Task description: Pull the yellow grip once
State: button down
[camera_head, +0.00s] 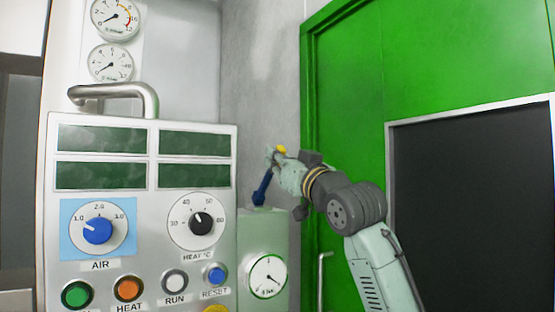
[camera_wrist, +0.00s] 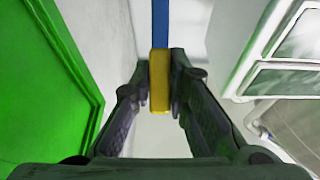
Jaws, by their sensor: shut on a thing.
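The yellow grip (camera_wrist: 159,82) is a small upright block at the end of a blue lever (camera_wrist: 160,22) in the wrist view. My gripper (camera_wrist: 160,84) is shut on it, with one dark finger against each side. In the head view, the yellow grip (camera_head: 281,149) shows as a small spot at the end of my gripper (camera_head: 277,156), which hides most of it. The blue lever (camera_head: 262,187) rises from the top of a grey-green box and leans toward the right.
A control panel (camera_head: 145,222) with a handle, knobs and buttons stands left of the lever. The grey-green box (camera_head: 251,228) carries a round gauge (camera_head: 268,277). A green door (camera_head: 345,70) with a dark window is at the right, behind my arm.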

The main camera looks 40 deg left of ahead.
jog(key=shift+f, duration=0.2)
jog(key=shift+s+d+f+b, duration=0.15)
jog(key=shift+d+f+b, duration=0.2)
jog(key=shift+f+b, duration=0.2)
jog(key=shift+s+d+f+b, duration=0.15)
jog(key=shift+d+f+b, duration=0.2)
jog(key=shift+f+b, duration=0.15)
jog(key=shift+s+d+f+b, duration=0.1)
jog(key=shift+d+f+b, duration=0.15)
jog(key=shift+f+b, duration=0.3)
jog(key=shift+s+d+f+b, duration=0.1)
jog(key=shift+d+f+b, duration=0.1)
jog(key=shift+f+b, duration=0.35)
jog(key=c, duration=1.2)
grip_release()
jog(key=shift+r+p, duration=0.2)
jog(key=shift+p, duration=0.1)
jog(key=shift+d, duration=0.1)
